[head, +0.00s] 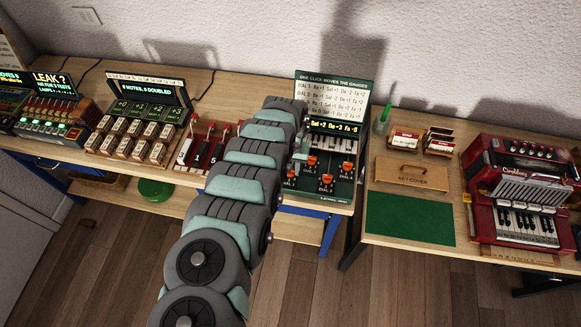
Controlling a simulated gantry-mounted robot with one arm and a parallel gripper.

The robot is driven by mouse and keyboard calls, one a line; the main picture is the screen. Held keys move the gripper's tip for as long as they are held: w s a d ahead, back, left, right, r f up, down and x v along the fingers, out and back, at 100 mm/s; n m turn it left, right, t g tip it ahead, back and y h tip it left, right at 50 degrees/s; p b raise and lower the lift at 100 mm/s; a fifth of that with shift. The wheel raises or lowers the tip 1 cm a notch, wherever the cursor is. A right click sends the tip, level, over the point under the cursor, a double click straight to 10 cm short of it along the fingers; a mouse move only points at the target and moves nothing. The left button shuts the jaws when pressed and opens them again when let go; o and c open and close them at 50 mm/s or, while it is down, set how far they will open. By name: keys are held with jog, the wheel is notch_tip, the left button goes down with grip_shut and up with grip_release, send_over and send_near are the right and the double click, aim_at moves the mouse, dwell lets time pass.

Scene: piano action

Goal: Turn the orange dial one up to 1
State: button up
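A dark green dial box (331,193) stands on the workbench right of my arm. It has several orange dials on its top: one at front left (292,172), one at back left (311,160), one at back right (347,166), one at front right (327,179). The small labels under them are only partly readable; the front left one appears to say DIAL 1. The dial settings are too small to read. My gripper (300,148) hangs at the arm's far end, above the back left part of the box. Its fingers are partly hidden and too small to judge.
A sign (333,97) about dial clicks stands behind a lit display (336,128) reading about "Sol +2 Do -3 Fa -5". Left are a lever unit (205,144) and a button console (141,104). Right are a key cover (411,175), green mat (408,219) and red accordion (520,185).

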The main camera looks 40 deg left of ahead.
grip_shut()
jog(key=shift+d+r+n+p, duration=0.1)
jog(key=shift+n+p, duration=0.4)
jog(key=shift+n, duration=1.6)
jog(key=n, duration=0.4)
jog(key=shift+n, duration=0.3)
jog(key=o, duration=0.7)
grip_release()
jog(key=shift+c, duration=0.2)
